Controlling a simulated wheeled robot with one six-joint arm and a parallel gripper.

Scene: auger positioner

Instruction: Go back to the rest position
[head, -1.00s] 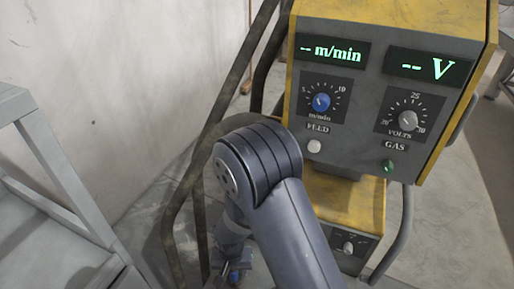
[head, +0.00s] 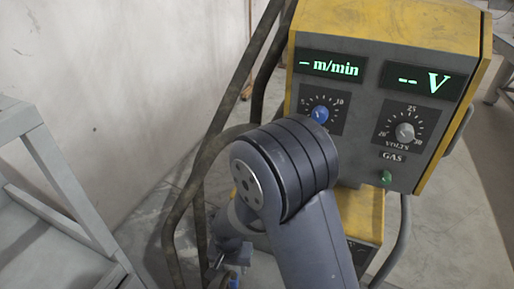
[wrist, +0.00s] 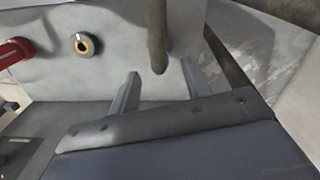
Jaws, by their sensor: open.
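My gripper (wrist: 160,69) shows in the wrist view as two grey fingers, spread apart with nothing seen held between them. A brown rod (wrist: 158,35) stands in line with the gap between the fingers; I cannot tell how far beyond them it is. In the head view my arm bends in front of the yellow and grey welding machine (head: 400,30), with its lower end beside the dark tube frame. The arm covers the feed label and the lower left of the panel. The fingers are not clear in the head view.
The panel has a blue knob (head: 320,114), a grey volts knob (head: 405,132) and a green gas button (head: 385,178). A grey metal frame (head: 60,170) stands left, before a pale wall.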

